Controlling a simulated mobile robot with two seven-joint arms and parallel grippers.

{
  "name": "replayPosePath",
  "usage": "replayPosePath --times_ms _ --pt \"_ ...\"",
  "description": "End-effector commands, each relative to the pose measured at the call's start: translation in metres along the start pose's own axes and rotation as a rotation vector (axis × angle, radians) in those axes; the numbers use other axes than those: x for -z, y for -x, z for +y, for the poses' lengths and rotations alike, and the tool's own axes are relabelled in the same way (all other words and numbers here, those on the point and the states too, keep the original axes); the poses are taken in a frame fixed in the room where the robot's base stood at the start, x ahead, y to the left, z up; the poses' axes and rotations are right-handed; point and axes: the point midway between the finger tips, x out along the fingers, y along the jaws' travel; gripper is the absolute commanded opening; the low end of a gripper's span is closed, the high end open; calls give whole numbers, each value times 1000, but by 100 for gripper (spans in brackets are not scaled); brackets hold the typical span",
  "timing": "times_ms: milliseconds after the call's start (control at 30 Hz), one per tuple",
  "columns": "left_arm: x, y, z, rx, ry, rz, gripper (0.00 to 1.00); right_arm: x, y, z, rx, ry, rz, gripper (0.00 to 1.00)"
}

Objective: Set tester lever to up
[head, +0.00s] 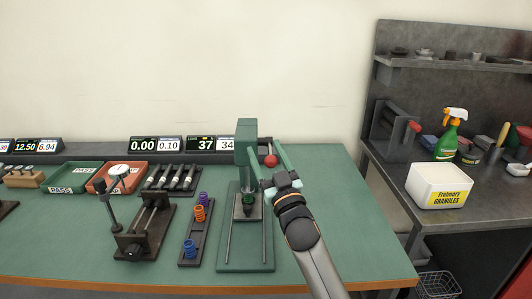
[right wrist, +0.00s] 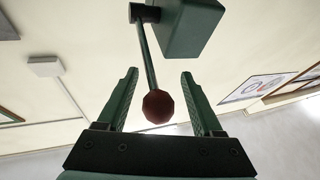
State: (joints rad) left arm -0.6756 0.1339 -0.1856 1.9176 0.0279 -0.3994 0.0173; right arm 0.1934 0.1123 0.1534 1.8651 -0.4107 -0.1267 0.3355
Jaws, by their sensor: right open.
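The green tester (head: 246,150) stands on a green base near the table's right part. Its lever ends in a red knob (head: 271,160), and the knob also shows in the right wrist view (right wrist: 158,106) on a dark rod (right wrist: 147,55). My right gripper (head: 268,167) is at the knob, with its fingers open. In the right wrist view my right gripper (right wrist: 158,75) has one finger on each side of the knob, with gaps showing. Contact is not visible. A dark green part (head: 248,199) is on the tester's base. My left gripper is not in view.
Left of the tester are a rack with coloured springs (head: 190,246), a dark clamp fixture (head: 135,245), and green (head: 70,181) and red trays (head: 105,184). Displays (head: 215,143) line the back. A grey bench with a white tub (head: 425,184) stands right. The green table (head: 325,200) is clear right of my arm.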

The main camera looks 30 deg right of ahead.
Motion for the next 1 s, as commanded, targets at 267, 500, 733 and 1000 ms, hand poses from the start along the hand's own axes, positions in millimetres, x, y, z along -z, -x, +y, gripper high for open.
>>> replayPosePath --times_ms 267,500,733,1000 --pt "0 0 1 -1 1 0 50 0 0 0 1 0 0 61" --pt "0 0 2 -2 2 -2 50 0 0 0 1 0 0 34" --pt "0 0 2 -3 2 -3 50 0 0 -1 2 -1 0 8" --pt "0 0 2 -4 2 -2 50 0 0 -1 3 -1 -1 0"
